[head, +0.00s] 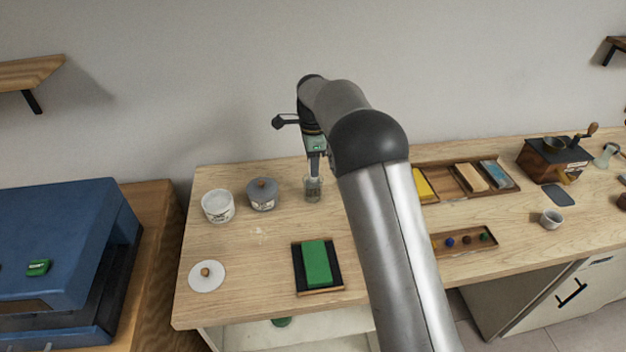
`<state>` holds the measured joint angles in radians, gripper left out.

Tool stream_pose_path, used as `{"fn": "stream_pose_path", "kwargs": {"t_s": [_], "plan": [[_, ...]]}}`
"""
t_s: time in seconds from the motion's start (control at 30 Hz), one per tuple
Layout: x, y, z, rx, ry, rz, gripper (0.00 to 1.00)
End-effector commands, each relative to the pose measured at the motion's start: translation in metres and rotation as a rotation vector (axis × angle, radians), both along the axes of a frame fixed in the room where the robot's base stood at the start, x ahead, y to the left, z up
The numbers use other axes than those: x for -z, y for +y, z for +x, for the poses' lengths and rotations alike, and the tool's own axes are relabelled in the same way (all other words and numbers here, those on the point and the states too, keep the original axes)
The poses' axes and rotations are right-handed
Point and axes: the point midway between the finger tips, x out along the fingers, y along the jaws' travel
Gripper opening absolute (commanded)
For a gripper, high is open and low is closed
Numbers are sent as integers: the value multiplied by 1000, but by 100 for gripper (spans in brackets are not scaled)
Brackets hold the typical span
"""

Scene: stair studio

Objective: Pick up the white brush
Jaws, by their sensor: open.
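I cannot make out a white brush clearly in the head view. My gripper (315,172) points down just above or at a small glass jar (314,190) at the back of the wooden table (225,304). The jaws are open. Their tips are small and overlap the jar's top in the picture, so I cannot tell whether they are inside it or what stands between them. A small pale patch (259,231) lies on the table in front of the jars; I cannot tell what it is.
Left of the glass jar stand a grey lidded jar (262,197) and a white tub (218,207). A white lid (207,277) and a green block (317,264) lie nearer the front. Trays (512,187) and a coffee grinder (553,161) stand right. My arm hides the middle.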

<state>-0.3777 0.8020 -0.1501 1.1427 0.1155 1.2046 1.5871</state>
Motion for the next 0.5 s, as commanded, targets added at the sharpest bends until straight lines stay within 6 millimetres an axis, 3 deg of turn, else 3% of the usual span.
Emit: {"fn": "stream_pose_path", "kwargs": {"t_s": [0.1, 0.23, 0.5], "plan": [[0, 0, 0, 0, 0, 0, 39], [0, 0, 0, 0, 0, 0, 3], [0, 0, 0, 0, 0, 0, 0]]}}
